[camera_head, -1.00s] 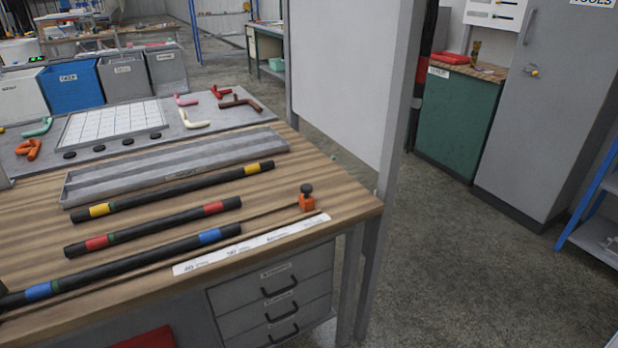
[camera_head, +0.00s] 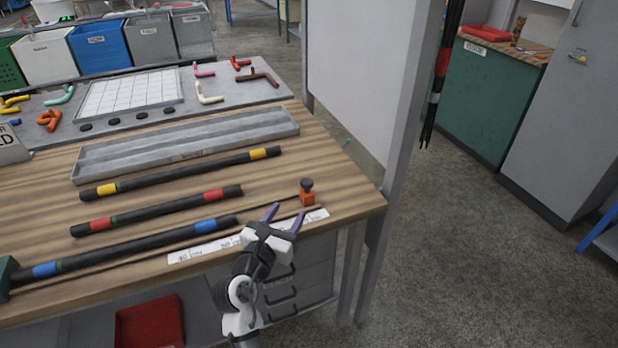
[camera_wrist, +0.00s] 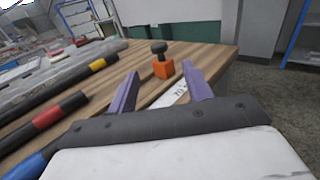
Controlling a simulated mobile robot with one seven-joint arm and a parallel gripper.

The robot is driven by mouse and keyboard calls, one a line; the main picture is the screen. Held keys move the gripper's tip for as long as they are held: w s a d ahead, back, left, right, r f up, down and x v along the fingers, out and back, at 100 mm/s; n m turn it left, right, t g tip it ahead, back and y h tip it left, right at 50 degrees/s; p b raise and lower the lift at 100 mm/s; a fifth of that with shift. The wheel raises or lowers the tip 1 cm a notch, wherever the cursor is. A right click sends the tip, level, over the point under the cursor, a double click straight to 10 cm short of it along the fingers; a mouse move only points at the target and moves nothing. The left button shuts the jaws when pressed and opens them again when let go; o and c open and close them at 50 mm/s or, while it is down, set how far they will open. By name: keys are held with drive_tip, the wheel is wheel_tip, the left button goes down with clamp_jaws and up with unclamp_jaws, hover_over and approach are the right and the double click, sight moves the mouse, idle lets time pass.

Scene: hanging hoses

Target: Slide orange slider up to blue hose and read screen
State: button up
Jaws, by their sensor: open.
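The orange slider (camera_head: 307,197) with a dark knob sits near the right end of the wooden table, at the right end of a thin dark rail. It also shows in the wrist view (camera_wrist: 163,69), ahead of and between my finger tips. My gripper (camera_head: 285,216) is open and empty at the table's front edge, a little left of and in front of the slider, apart from it. The black hose with blue bands (camera_head: 150,244) lies along the rail at the front left; its right end is well left of the slider. No screen can be made out.
A white printed scale strip (camera_head: 220,246) lies along the front edge. Hoses with red bands (camera_head: 160,209) and yellow bands (camera_head: 185,173) lie behind, then a grey tray (camera_head: 188,148). A white panel with a post (camera_head: 395,165) stands at the table's right end.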

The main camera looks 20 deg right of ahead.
sight(304, 185)
drive_tip(key=p+x, duration=0.2)
drive_tip(key=x, duration=1.1)
drive_tip(key=shift+a, duration=0.1)
clamp_jaws()
